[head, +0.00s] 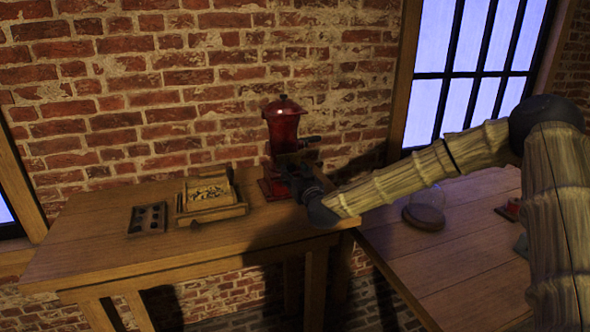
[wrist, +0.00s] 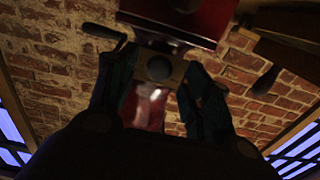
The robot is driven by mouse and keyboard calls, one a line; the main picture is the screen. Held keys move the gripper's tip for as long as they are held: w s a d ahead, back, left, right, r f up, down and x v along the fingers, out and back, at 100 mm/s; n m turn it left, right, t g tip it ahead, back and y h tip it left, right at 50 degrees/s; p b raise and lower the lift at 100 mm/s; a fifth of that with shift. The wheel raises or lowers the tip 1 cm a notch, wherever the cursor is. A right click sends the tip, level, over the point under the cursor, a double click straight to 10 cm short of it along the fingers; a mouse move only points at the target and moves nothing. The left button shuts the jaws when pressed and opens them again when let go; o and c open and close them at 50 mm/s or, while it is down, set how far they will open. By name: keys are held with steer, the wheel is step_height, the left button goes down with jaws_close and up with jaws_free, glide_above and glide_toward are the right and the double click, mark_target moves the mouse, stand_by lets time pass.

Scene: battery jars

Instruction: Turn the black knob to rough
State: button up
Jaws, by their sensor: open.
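A red grinder (head: 285,130) with a domed lid stands at the right end of the wooden table in the head view. My gripper (head: 301,177) is at its front and hides part of its lower body. In the wrist view the grinder's red body (wrist: 185,18) is at the top. Below it is a brownish plate with a round black knob (wrist: 159,67). My gripper (wrist: 157,84) is open, with one dark finger on each side of the knob and plate. I cannot tell whether the fingers touch them. No setting marks are readable.
A dark crank handle (wrist: 104,33) and a dark knob-ended rod (wrist: 266,80) flank the grinder in the wrist view. A wooden tray (head: 212,214) and a dark holed plate (head: 147,220) lie left on the table. A glass dome (head: 424,213) stands on the right table.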

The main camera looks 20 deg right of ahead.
steer(key=shift+w, duration=0.95)
steer(key=shift+d, duration=0.15)
steer(key=c, duration=1)
